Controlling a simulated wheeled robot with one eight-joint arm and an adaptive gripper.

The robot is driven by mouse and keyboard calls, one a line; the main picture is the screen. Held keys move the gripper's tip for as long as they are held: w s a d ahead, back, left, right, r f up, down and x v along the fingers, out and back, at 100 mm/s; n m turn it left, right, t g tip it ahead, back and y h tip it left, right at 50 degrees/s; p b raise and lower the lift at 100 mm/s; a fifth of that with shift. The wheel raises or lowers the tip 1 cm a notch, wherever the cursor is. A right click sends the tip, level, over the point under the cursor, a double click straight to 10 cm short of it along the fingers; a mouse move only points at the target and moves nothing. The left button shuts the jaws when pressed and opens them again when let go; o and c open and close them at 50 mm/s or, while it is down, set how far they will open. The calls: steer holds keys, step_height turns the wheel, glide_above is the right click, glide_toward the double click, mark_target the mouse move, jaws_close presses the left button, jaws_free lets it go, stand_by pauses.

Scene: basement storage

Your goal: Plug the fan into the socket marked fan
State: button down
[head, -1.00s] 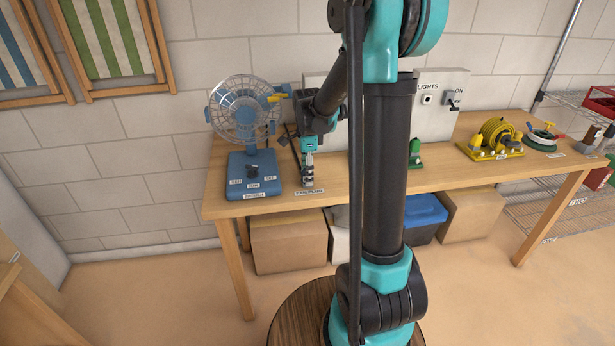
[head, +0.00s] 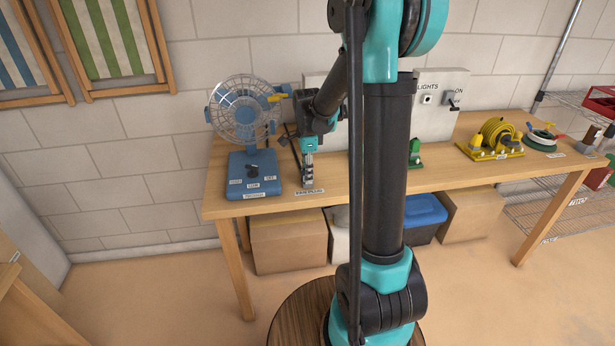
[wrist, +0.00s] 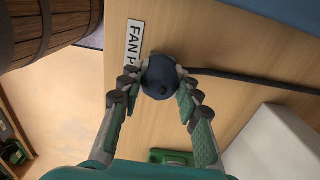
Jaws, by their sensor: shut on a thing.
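The blue desk fan (head: 254,172) stands at the left end of the wooden table. Its dark blue plug (wrist: 160,72) shows in the wrist view between my gripper's (wrist: 157,84) fingers, which are shut on it. A black cable (wrist: 255,80) runs from the plug to the right. In the head view my gripper (head: 309,178) is low over the table, right of the fan, just behind the fan plug label (head: 309,191). The white wall panel (head: 436,124) shows a lights socket (head: 427,99); my arm hides its middle, and no socket marked fan is visible.
A green item (head: 415,153) sits on the table before the panel, partly behind my arm. A yellow cable reel (head: 497,137) and a green coil (head: 541,138) lie farther right. Boxes (head: 289,241) and a blue-lidded bin (head: 425,216) stand under the table.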

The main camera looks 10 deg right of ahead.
steer(key=shift+r, duration=0.65)
stand_by(0.3)
steer(key=shift+r, duration=1.2)
